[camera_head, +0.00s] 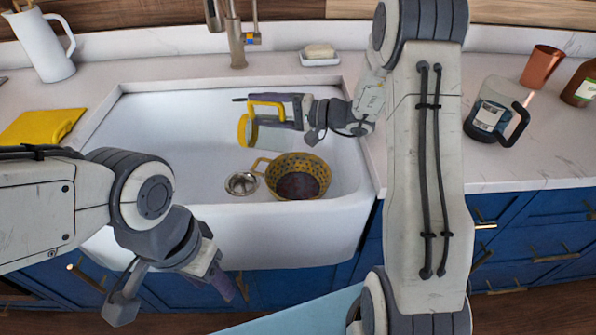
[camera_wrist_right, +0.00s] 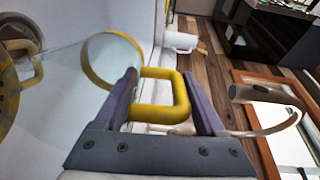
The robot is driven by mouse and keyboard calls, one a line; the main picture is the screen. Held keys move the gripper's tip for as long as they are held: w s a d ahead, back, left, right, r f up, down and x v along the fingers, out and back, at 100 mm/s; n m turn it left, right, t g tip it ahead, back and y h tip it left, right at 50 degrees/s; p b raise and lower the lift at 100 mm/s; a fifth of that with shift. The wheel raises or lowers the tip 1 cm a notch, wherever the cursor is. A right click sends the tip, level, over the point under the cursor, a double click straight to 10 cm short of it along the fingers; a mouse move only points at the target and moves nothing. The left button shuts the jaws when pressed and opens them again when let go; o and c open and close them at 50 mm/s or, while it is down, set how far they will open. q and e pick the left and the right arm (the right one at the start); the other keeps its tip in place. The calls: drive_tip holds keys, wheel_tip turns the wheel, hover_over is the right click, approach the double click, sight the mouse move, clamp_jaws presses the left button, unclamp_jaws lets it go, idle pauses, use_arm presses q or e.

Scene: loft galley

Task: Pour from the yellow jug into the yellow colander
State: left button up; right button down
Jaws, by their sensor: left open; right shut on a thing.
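The yellow jug (camera_head: 268,137) has a clear body, a yellow rim and a yellow handle. It is tipped on its side above the sink, its yellow-rimmed end to the left. My right gripper (camera_head: 288,108) is shut on its handle; the wrist view shows the handle (camera_wrist_right: 180,92) between the fingers. The yellow colander (camera_head: 318,168) stands in the sink, below and right of the jug in the head view, with a dark reddish patch inside. No stream shows. My left gripper (camera_head: 175,288) is open and empty before the sink front.
The white sink (camera_head: 160,120) has a drain strainer (camera_head: 241,183) left of the colander. The tap (camera_head: 236,40) stands behind. A glass jug (camera_head: 490,118), copper cup (camera_head: 541,66) and brown bottle (camera_head: 580,85) stand right. A white pitcher (camera_head: 40,45) and yellow cloth (camera_head: 40,126) are left.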

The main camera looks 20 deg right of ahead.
sight(243, 124)
drive_tip(key=a+f+p, duration=0.1)
drive_tip(key=w+a+f+g+h+p, duration=0.1)
drive_tip(key=f+p, duration=0.1)
drive_tip(key=w+a+f+h+p, duration=0.1)
drive_tip(key=f, duration=0.1)
drive_tip(key=shift+w+a+f, duration=0.1)
drive_tip(key=shift+w+a, duration=0.05)
drive_tip(key=shift+a, duration=0.2)
drive_tip(key=shift+w+a+g+h+p, duration=0.2)
drive_tip(key=shift+a+g+h+p, duration=0.1)
drive_tip(key=shift+g+h+p, duration=0.2)
drive_tip(key=shift+w+a+h+p, duration=0.15)
drive_tip(key=shift+a+h+p, duration=0.1)
drive_tip(key=shift+h+p, duration=0.05)
drive_tip(key=g+h+p, duration=0.1)
drive_tip(key=p, duration=0.1)
drive_tip(key=w+a+g+h+p, duration=0.1)
drive_tip(key=p, duration=0.2)
drive_tip(key=a+h+p, duration=0.1)
drive_tip(key=p, duration=0.1)
drive_tip(key=shift+w+f+g+h+p, duration=0.2)
drive_tip(key=shift+f+g+h+p, duration=0.1)
drive_tip(key=shift+g+h+p, duration=0.1)
drive_tip(key=w+a+f+g+h+p, duration=0.2)
drive_tip(key=w+a+f+g+h, duration=0.1)
drive_tip(key=f+h, duration=0.3)
drive_tip(key=shift+a+f+g+h, duration=0.2)
drive_tip(key=shift+a+g+h, duration=0.3)
drive_tip(key=shift+a+g, duration=0.3)
